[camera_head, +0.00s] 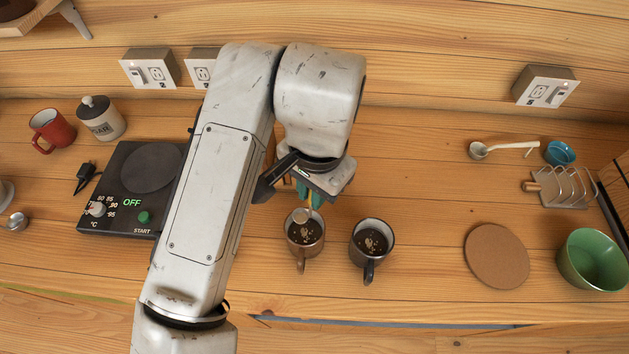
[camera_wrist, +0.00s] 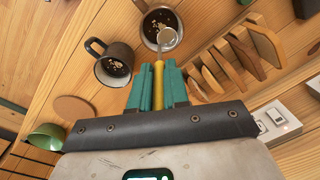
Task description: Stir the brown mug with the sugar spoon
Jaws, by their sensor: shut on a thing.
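The brown mug (camera_head: 305,247) stands on the wooden counter, handle toward the front, with dark liquid and pale bits inside; it is at the top of the wrist view (camera_wrist: 147,30). My gripper (camera_head: 305,190) is just behind and above it. In the wrist view my gripper's teal fingers (camera_wrist: 158,78) are shut on the yellow handle of the sugar spoon (camera_wrist: 168,38). The spoon's metal bowl (camera_head: 302,215) points down at the brown mug's opening, near its back rim. I cannot tell whether it touches the liquid. A similar mug with a black handle (camera_head: 368,263) stands just right.
A black hot plate (camera_head: 122,190) reading OFF, a sugar jar (camera_head: 100,118) and a red mug (camera_head: 52,130) are left. A cork mat (camera_head: 496,255), green bowl (camera_head: 592,260), toast rack (camera_head: 570,190), ladle (camera_head: 505,146) and blue cup (camera_head: 560,153) are right. Counter between second mug and mat is clear.

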